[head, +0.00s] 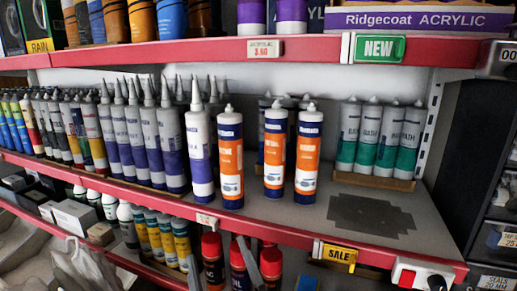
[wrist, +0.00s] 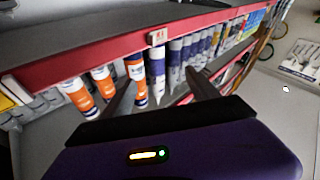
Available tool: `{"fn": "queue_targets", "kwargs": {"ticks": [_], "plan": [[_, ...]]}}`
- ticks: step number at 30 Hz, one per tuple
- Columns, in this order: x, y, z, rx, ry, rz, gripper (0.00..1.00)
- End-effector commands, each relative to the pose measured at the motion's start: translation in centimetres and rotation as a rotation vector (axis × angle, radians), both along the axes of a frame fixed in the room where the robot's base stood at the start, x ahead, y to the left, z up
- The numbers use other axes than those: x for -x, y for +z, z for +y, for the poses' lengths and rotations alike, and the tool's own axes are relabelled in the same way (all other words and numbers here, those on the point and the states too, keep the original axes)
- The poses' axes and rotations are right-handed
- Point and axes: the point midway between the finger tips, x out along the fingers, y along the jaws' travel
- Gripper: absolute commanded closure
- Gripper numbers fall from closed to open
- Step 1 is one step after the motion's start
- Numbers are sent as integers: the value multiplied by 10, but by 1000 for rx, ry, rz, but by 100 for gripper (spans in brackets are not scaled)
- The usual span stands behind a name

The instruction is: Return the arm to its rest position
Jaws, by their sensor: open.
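My gripper (wrist: 160,77) is open in the wrist view, its two dark fingers apart with nothing held between them. It points toward the shelf front. Beyond the fingers stand a white-and-purple cartridge (wrist: 158,72) and an orange-and-white cartridge (wrist: 137,78). In the head view, two grey finger-like shapes (head: 258,258) show at the bottom middle, in front of the lower shelf; they look like my fingertips. The rest of my arm is out of view there.
The middle shelf (head: 370,240) has a red front edge and holds orange cartridges (head: 307,155), purple ones (head: 172,150) and green ones (head: 380,140). Red-capped bottles (head: 212,255) stand below. A SALE tag (head: 339,254) sticks out. A dark patch (head: 370,215) lies bare at right.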

Motion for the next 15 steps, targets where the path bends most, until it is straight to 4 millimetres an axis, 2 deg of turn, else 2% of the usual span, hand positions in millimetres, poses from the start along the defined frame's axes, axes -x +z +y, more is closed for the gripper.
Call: {"fn": "queue_targets", "kwargs": {"ticks": [1, 6, 15], "plan": [[12, -19, -15, 1, 2, 14, 31], [54, -61, -59, -19, 8, 40, 31], [137, -111, -138, -68, -47, 118, 31]]}}
